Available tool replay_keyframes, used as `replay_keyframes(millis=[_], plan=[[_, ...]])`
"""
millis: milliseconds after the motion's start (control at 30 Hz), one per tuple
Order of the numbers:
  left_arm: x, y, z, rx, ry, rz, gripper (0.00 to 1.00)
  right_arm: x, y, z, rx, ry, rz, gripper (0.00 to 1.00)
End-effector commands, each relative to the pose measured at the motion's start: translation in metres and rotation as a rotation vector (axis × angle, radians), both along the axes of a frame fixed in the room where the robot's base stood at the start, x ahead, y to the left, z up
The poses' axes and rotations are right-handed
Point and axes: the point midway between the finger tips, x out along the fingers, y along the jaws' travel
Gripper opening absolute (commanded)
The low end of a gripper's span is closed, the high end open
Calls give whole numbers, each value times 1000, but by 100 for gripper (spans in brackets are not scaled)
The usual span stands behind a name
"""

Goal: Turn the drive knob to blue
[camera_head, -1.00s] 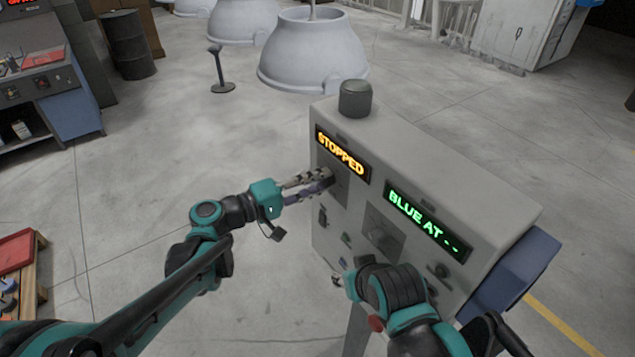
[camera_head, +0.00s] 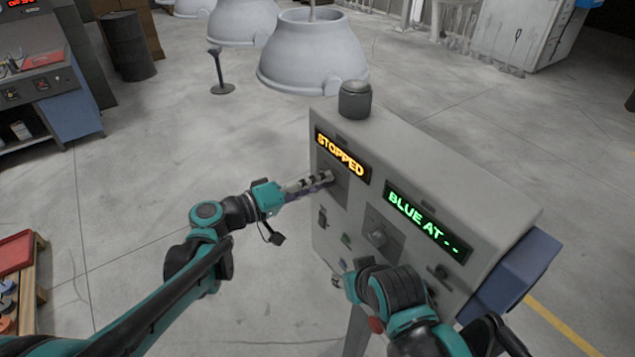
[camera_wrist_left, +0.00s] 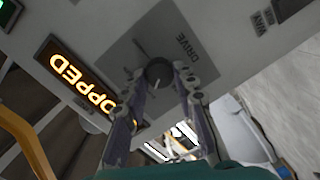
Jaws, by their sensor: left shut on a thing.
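The grey control box carries a dark round drive knob (camera_wrist_left: 158,72) on a grey plate marked DRIVE (camera_wrist_left: 140,45), seen in the left wrist view. My left gripper (camera_wrist_left: 160,80) has its two fingers on either side of the knob and is shut on it. In the head view my left gripper (camera_head: 326,178) is at the box's front face below the orange STOPPED display (camera_head: 341,154), and its fingers hide the knob. My right gripper (camera_head: 338,281) is low in front of the box; its fingers are too small and covered to read.
A green display (camera_head: 424,221) reads BLUE AT - -. Another knob (camera_head: 378,237) and small switches sit on the same face. A grey cap (camera_head: 355,99) stands on the box. A blue bin (camera_head: 515,272) is at its right side. Large grey hoods (camera_head: 313,52) are behind.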

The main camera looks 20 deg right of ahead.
Motion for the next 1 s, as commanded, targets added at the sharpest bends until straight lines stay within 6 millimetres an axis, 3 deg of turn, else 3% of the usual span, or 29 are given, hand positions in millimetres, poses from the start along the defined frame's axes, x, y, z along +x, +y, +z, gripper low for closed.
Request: replay_keyframes(millis=[167,200,267,667,1000], plan=[[-1,0,-1,2,0,-2,0,0,0,0,0,0,0,40],[-1,0,-1,2,1,-2,38,0,0,0,0,0,0,40],[-1,0,-1,2,1,-1,49,0,0,0,0,0,0,40],[-2,9,0,1,1,3,49,0,0,0,0,0,0,40],[-22,75,6,1,2,4,49,0,0,0,0,0,0,40]])
